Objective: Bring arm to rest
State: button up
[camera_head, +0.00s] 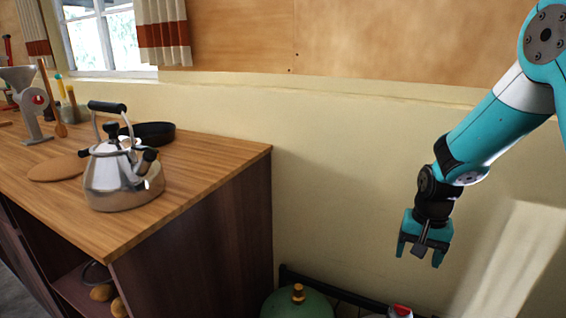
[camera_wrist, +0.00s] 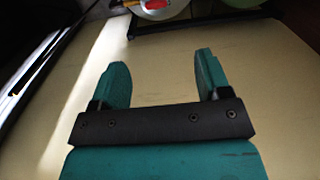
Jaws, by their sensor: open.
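My gripper (camera_head: 420,258) hangs at the right of the head view, pointing down in front of the cream wall, clear of the counter. Its two teal fingers are apart and nothing is between them. In the wrist view the open gripper (camera_wrist: 160,78) shows the same gap, with the pale wall behind it. My teal and white arm comes in from the upper right.
A wooden counter (camera_head: 215,175) at the left holds a steel kettle (camera_head: 122,180), a dark pan (camera_head: 150,132), a round board (camera_head: 58,168) and a grinder (camera_head: 32,105). A green gas cylinder (camera_head: 296,304) stands low beside the counter. The wall space between counter and arm is free.

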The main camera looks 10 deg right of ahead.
jog(key=s+a+r+n+y, duration=0.2)
jog(key=s+a+r+n, duration=0.35)
jog(key=a+r, duration=0.55)
jog(key=s+a+r+n+y, duration=0.1)
jog(key=s+a+r+n, duration=0.3)
jog(key=s, duration=0.4)
jog(key=s+a+r+n+y, duration=0.1)
jog(key=s+a+r+n, duration=0.1)
jog(key=s+a+n, duration=0.35)
jog(key=s+a+r+m+p, duration=0.1)
jog(key=s+r+p, duration=0.2)
jog(key=r+p, duration=0.9)
jog(key=shift+r+p, duration=0.35)
jog(key=shift+p, duration=0.05)
jog(key=shift+a, duration=0.1)
